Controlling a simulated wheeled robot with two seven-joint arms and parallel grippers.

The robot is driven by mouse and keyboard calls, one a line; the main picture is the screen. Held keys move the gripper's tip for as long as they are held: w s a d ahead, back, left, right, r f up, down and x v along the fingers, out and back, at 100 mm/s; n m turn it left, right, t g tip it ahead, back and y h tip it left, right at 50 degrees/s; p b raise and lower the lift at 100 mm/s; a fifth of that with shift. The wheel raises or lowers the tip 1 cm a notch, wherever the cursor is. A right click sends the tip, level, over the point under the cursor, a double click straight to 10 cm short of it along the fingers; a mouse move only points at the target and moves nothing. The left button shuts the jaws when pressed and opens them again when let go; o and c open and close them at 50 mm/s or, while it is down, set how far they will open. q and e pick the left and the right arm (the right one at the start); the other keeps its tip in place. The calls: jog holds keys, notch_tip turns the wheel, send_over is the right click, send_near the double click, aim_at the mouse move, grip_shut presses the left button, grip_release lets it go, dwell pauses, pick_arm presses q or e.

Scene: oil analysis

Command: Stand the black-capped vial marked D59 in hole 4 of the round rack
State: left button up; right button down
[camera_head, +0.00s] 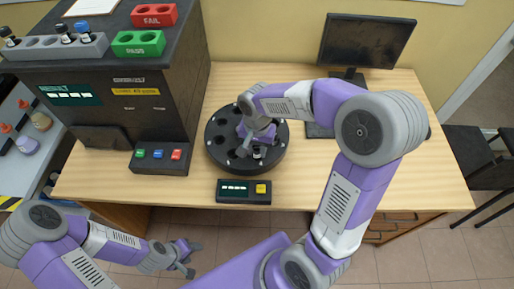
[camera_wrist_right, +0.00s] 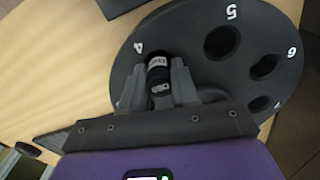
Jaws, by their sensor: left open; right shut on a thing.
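The round black rack (camera_head: 215,152) stands on the wooden table; its holes and numbers 4, 5 and 6 show in the right wrist view (camera_wrist_right: 205,75). My right gripper (camera_head: 257,147) is over the rack and shut on a dark, black-capped vial (camera_wrist_right: 158,72). In the right wrist view the vial sits between the fingers (camera_wrist_right: 160,88), beside the number 4 and over or in that hole. The fingers hide its lower end, so I cannot tell how deep it is. Its small label is not clearly readable. My left gripper (camera_head: 187,260) is open and empty, in front of the table.
A dark machine with coloured buttons (camera_head: 160,157) stands left, carrying a grey vial rack (camera_head: 50,48) and the red FAIL (camera_head: 153,15) and green PASS (camera_head: 138,43) holders. A monitor (camera_head: 364,40) stands behind right.

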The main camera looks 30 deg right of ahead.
aim_at(257, 148)
jog(key=c, duration=0.8)
grip_release()
jog(key=shift+f, duration=0.15)
jog(key=shift+c, duration=0.2)
notch_tip(257, 148, up, 12)
jog(key=p, duration=0.4)
jog(key=shift+r+p, duration=0.2)
jog(key=shift+p, duration=0.1)
